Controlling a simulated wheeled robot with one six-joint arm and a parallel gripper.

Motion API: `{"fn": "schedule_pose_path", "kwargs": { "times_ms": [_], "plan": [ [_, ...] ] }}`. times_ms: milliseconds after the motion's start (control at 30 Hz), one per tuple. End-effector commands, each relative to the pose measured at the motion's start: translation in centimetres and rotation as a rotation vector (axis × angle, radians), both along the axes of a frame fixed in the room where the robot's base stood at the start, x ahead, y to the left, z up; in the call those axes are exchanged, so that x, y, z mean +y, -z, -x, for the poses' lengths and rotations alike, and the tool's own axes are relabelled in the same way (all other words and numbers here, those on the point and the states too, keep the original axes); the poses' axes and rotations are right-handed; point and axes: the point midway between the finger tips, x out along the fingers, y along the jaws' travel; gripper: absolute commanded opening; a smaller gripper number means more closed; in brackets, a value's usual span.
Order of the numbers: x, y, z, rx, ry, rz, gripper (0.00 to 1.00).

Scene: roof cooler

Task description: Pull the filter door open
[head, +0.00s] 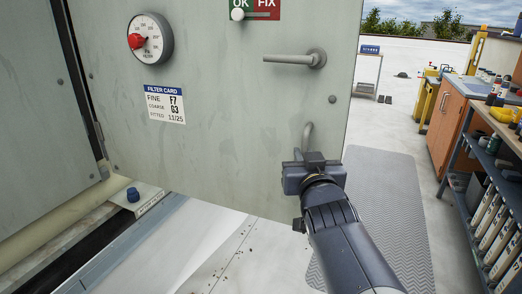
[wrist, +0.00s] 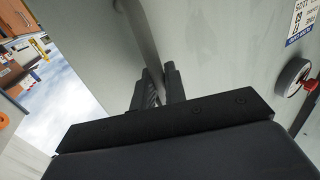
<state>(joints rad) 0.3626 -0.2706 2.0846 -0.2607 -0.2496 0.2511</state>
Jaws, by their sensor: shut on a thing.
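The filter door (head: 235,125) is a pale grey-green panel, hinged at its left side. It stands out at an angle, with floor showing under its slanting lower edge and past its right edge. A curved grey pull handle (head: 308,130) is low near its right edge. My gripper (head: 312,157) is shut on this handle; its jaws partly hide the lower end. In the wrist view, the handle (wrist: 140,30) runs down to the two dark fingers (wrist: 157,85). Higher up, a lever handle (head: 290,59) lies about level.
The door carries a gauge (head: 150,40), a filter card (head: 164,104) and an OK/FIX slider (head: 238,14).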

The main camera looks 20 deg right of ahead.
Motion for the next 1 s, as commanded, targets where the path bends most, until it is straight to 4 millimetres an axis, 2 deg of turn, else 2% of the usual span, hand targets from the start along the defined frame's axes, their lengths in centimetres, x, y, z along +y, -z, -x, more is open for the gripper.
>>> {"fn": "schedule_pose_path", "kwargs": {
  "times_ms": [333, 367, 567, 1000],
  "plan": [
    [0.11, -0.35, -0.08, -0.007, -0.004, 0.005, 0.0],
    [0.11, -0.35, -0.08, -0.008, -0.004, 0.006, 0.13],
    [0.07, -0.24, -0.05, -0.005, -0.002, 0.003, 0.29],
    [0.02, -0.02, -0.04, -0.001, -0.001, 0.0, 0.29]
  ]
}}
